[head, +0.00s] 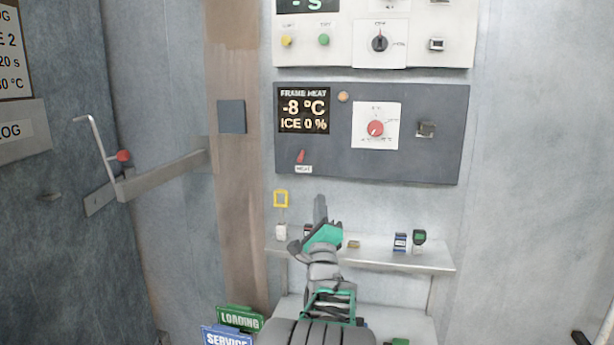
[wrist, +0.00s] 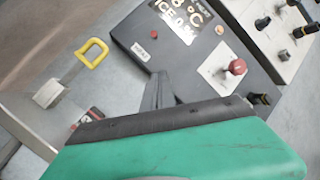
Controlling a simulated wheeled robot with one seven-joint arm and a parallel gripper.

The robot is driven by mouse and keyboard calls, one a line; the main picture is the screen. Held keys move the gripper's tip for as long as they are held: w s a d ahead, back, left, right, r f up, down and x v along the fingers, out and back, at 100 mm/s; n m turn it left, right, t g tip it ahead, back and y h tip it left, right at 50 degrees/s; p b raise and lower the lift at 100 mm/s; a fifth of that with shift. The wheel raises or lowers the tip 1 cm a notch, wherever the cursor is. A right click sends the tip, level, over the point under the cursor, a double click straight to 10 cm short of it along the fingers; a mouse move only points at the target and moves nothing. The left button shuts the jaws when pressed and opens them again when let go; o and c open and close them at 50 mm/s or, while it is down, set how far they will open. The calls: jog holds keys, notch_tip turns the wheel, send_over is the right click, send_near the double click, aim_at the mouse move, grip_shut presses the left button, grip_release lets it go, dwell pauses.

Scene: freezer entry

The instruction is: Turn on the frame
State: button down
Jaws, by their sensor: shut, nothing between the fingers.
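The dark frame heat panel (head: 353,171) is on the wall in the head view; its display (head: 304,111) reads FRAME HEAT, -8 °C, ICE 0 %. It has a red knob (head: 376,128) on a white plate, a switch (head: 427,130), an orange round lamp (head: 343,97) and a small red piece (head: 300,157) above a HEAT label. The wrist view shows the panel tilted, with the red knob (wrist: 237,67) and the red piece (wrist: 153,35). My gripper (head: 320,204) is shut and empty below the panel; its fingertips (wrist: 160,84) overlap the panel's lower edge in the wrist view.
Another control panel (head: 373,56) is above. A metal shelf (head: 380,255) with small items runs below, and a yellow loop (head: 281,198) stands at its left. A handle bar (head: 160,178) projects at left. LOADING (head: 240,318) and SERVICE (head: 225,337) signs are low down.

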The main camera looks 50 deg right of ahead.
aim_at(301, 156)
jog(key=w+d+r+p, duration=0.1)
jog(key=w+r, duration=0.1)
jog(key=w+d+r+p, duration=0.1)
jog(key=w+d+r, duration=0.1)
jog(key=w, duration=0.1)
jog(key=w+d+r+p, duration=0.1)
jog(key=w+d+r, duration=0.1)
jog(key=w, duration=0.1)
jog(key=shift+r, duration=0.35)
jog(key=shift+s+r, duration=0.15)
